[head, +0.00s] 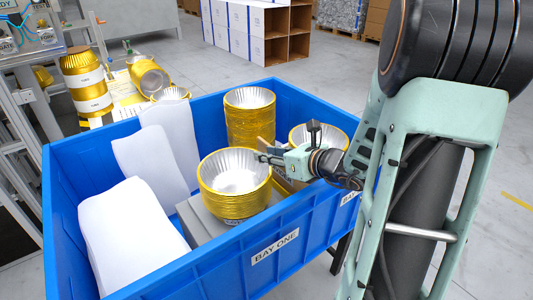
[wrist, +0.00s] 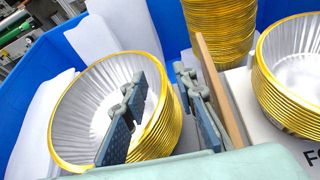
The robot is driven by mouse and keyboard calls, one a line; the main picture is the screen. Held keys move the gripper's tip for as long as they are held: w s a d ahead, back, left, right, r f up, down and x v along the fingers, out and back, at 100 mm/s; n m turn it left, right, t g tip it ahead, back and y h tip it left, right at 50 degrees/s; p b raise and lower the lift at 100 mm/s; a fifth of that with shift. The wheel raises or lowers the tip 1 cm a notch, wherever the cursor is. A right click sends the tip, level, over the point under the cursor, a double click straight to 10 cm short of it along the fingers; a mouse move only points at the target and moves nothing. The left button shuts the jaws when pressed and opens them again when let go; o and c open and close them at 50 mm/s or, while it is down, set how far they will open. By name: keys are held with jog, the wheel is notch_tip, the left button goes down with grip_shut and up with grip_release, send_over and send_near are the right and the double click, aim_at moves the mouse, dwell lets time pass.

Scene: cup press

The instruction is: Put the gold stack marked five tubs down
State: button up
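A gold stack of nested tubs (head: 235,185) with a silver inside is at the front middle of the blue crate. It also shows at left in the wrist view (wrist: 90,105). My gripper (head: 262,158) is at its right rim. In the wrist view, one finger of my gripper (wrist: 160,85) is inside the top tub and the other is outside. I cannot tell whether the stack's base touches the grey block (head: 196,226) below.
The blue crate (head: 273,247) is marked BAY ONE. A taller gold stack (head: 250,125) stands behind, and another (head: 318,138) at right, past a wooden strip (wrist: 218,95). White sheets (head: 125,240) fill the crate's left side. More gold stacks (head: 86,85) stand outside it.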

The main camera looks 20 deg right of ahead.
jog(key=p+v, duration=0.2)
jog(key=v, duration=0.9)
jog(key=shift+s, duration=0.1)
dwell(0.4)
